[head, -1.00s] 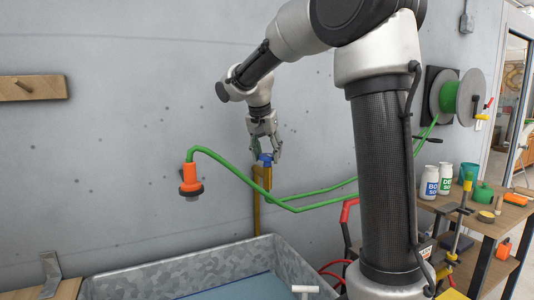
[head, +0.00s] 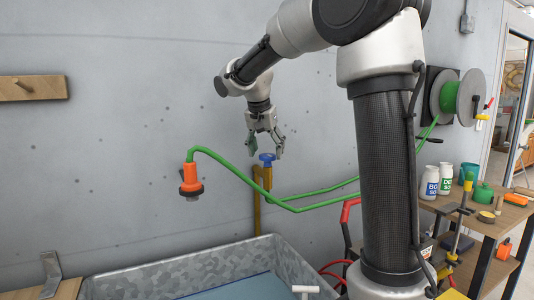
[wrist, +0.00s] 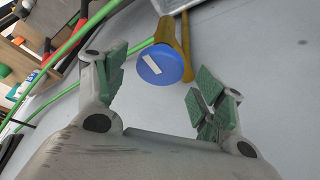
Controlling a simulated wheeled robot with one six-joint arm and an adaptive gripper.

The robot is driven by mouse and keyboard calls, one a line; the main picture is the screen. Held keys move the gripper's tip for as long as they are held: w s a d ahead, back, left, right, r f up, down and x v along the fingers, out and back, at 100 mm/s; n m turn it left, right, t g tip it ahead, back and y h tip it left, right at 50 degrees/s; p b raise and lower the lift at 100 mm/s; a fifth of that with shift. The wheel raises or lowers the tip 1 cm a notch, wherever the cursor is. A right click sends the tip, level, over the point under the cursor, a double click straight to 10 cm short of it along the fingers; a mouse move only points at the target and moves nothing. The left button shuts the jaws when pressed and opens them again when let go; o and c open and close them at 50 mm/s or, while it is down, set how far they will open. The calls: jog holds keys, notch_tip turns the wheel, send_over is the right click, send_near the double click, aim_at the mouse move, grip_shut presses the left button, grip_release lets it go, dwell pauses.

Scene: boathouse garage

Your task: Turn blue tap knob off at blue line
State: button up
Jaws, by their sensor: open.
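The blue tap knob (head: 267,157) sits on top of a brass tap and pipe (head: 257,200) in front of the grey wall. In the wrist view the knob (wrist: 160,64) is a round blue disc with a white bar mark slanting across its face. My gripper (head: 265,150) is open just above the knob, pointing down. In the wrist view its green-padded fingers (wrist: 160,84) stand wide apart on either side of the knob, with visible gaps and no contact. I cannot make out a blue line on the tap.
A green hose (head: 320,190) runs past the tap to an orange nozzle (head: 191,180) at left and a reel (head: 459,98) at right. A galvanized trough (head: 190,270) stands below. A workbench (head: 480,225) with bottles is at right.

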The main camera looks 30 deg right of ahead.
jog(key=v, duration=1)
jog(key=shift+r, duration=0.3)
jog(key=shift+s, duration=0.1)
jog(key=s+a+f+n+y, duration=0.1)
jog(key=s+f+n, duration=0.2)
jog(key=f+n, duration=0.35)
jog(key=s+d+f+n, duration=0.1)
jog(key=s+f, duration=0.2)
jog(key=s, duration=0.5)
jog(key=s+d+f+y, duration=0.1)
jog(key=s+f, duration=0.3)
jog(key=s, duration=0.5)
jog(key=s+d+f+n+t+y, duration=0.1)
jog(key=s+f, duration=0.3)
jog(key=s, duration=0.4)
jog(key=shift+s+d+n, duration=0.2)
jog(key=shift+d+n, duration=0.15)
jog(key=shift+d, duration=0.15)
